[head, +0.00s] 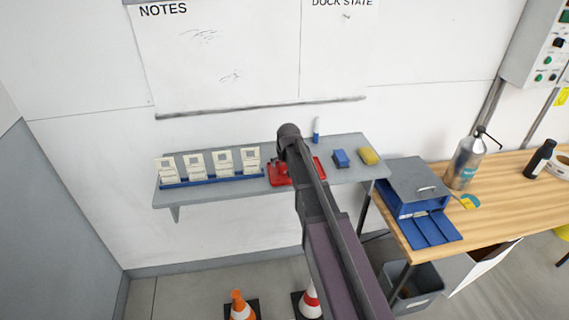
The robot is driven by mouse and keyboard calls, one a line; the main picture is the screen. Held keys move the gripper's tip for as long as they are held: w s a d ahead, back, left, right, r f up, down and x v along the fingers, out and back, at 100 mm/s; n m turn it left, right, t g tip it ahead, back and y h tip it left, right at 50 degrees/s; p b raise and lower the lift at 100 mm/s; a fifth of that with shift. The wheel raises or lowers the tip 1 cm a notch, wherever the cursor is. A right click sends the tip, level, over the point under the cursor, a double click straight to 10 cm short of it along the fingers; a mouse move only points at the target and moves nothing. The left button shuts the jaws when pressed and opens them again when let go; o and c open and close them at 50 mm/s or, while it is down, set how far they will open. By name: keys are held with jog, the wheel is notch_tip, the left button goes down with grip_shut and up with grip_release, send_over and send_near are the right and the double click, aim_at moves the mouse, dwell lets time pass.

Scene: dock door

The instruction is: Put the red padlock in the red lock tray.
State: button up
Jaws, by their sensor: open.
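A red tray (319,165) sits on the grey wall shelf, partly hidden behind my arm. At its left part a red shape (279,176) shows beside my arm. I cannot tell whether this is the red padlock or part of the tray. No padlock can be made out clearly elsewhere. My arm reaches up from the lower right to the shelf, and its dark rounded joint is in front of the tray. My gripper cannot be made out; the arm hides it.
The shelf (205,192) holds a blue rack (213,181) of several white cards at left, and a blue marker (316,134), blue block (341,158) and yellow sponge (369,156) at right. A wooden bench (505,190) with a blue box (412,204) stands right. Cones (240,308) are below.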

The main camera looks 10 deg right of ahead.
jog(key=shift+r, duration=0.15)
jog(key=p+v, duration=1.1)
jog(key=shift+s+r, duration=0.15)
jog(key=shift+r, duration=0.25)
dwell(0.7)
jog(key=s+f+g, duration=0.1)
jog(key=s+g, duration=0.3)
jog(key=s, duration=2.1)
jog(key=shift+f+g, duration=0.2)
jog(key=shift+g, duration=0.1)
jog(key=shift+d, duration=0.1)
notch_tip(320, 180, down, 7)
jog(key=b, duration=0.6)
jog(key=shift+b, duration=0.35)
